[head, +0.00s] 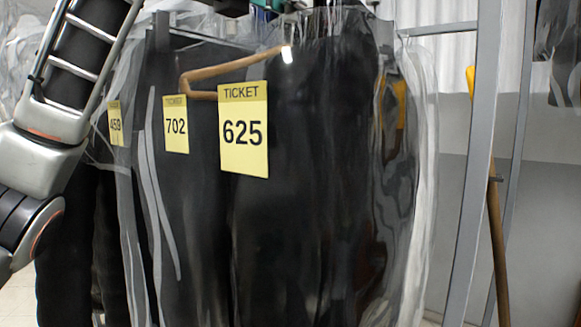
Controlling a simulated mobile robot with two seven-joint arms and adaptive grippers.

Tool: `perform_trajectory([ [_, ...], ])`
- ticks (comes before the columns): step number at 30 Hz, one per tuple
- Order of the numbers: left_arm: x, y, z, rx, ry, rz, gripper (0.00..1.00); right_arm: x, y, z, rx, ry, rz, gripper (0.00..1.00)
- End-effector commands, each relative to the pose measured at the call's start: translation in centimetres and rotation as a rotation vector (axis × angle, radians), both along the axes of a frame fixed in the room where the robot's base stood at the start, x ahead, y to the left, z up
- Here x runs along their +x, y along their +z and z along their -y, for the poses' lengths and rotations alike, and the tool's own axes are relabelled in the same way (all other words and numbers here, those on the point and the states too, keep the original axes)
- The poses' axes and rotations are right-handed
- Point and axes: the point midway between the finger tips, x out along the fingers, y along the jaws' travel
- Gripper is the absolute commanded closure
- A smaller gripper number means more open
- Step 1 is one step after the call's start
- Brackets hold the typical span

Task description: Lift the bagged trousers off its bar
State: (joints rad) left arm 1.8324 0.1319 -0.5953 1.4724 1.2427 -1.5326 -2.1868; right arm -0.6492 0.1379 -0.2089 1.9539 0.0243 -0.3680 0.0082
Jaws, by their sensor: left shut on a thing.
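Bagged trousers (310,190), black under clear plastic, hang at the front with a yellow ticket 625 (243,130). A brown wooden hanger (225,70) shows at their upper left. My left gripper (268,5) shows only in part at the top edge, above these trousers, shut at the top of them; its fingertips and the hanger hook are not clear. My left arm rises at the left and leaves the top of the picture. The bar that the trousers belong to is not clearly visible. My right gripper is not in view.
More bagged dark garments hang close behind and to the left, with tickets 702 (176,124) and 459 (116,124). A grey metal upright (474,170) stands to the right, with a brown wooden pole (498,240) beside it. Another dark bagged garment (560,55) hangs at the far right.

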Motion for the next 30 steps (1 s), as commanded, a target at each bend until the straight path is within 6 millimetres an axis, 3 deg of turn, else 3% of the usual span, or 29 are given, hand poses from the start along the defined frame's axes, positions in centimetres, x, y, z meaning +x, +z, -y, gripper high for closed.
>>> perform_trajectory([
  [8, -0.1, 0.3, 0.0, -0.001, 0.000, 0.002, 1.00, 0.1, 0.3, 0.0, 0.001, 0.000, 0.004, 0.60],
  [23, -0.1, 3.7, 0.0, -0.001, 0.000, 0.002, 1.00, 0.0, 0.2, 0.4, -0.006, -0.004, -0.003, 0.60],
  [30, -1.5, 3.6, -1.1, -0.002, 0.000, 0.003, 1.00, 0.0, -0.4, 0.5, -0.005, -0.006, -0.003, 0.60],
])
